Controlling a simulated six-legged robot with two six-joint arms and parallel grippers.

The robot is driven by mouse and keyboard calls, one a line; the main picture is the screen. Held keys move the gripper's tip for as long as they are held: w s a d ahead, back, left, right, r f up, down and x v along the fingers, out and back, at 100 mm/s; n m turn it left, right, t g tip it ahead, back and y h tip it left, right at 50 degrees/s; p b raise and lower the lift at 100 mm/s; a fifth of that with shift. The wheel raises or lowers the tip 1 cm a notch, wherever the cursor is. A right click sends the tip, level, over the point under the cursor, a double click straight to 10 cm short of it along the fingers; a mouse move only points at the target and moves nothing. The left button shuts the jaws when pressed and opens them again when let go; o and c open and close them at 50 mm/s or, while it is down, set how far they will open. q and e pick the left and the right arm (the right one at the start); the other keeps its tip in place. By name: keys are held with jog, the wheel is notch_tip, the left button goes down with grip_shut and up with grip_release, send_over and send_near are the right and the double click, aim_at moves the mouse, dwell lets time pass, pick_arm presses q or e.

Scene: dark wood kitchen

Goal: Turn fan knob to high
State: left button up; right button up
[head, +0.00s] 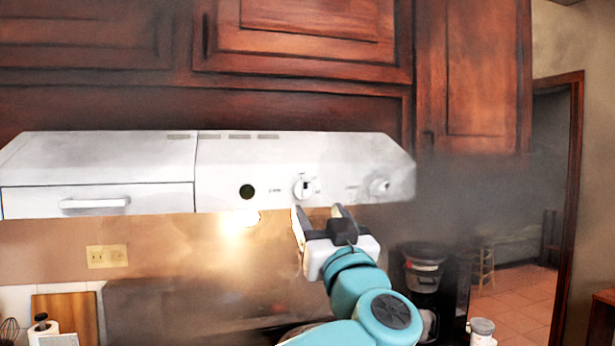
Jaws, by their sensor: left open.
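The white range hood (260,165) hangs under the dark wood cabinets. Its front has a white round knob (302,187) with a dark mark, near the middle right. A second knob (379,186) sits near the hood's right end. Small print beside the knobs is too blurred to read. My left gripper (319,212) is open and empty, pointing up just below the hood's lower edge. Its fingertips are below and between the two knobs, nearer the middle one. I cannot tell whether they touch the hood. My right gripper is not in view.
Smoke or haze hangs to the right. A coffee maker (424,270) stands below right. A doorway (530,210) opens at far right.

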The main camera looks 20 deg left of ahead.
aim_at(306, 192)
pick_arm(q)
jog(key=p+x, duration=0.3)
jog(key=x, duration=0.3)
jog(key=shift+a+r, duration=0.25)
jog(key=shift+w+p, duration=0.45)
jog(key=shift+w, duration=0.05)
jog(key=shift+s, duration=0.1)
jog(key=shift+s+a+r, duration=0.1)
jog(key=shift+a, duration=0.1)
jog(key=c, duration=1)
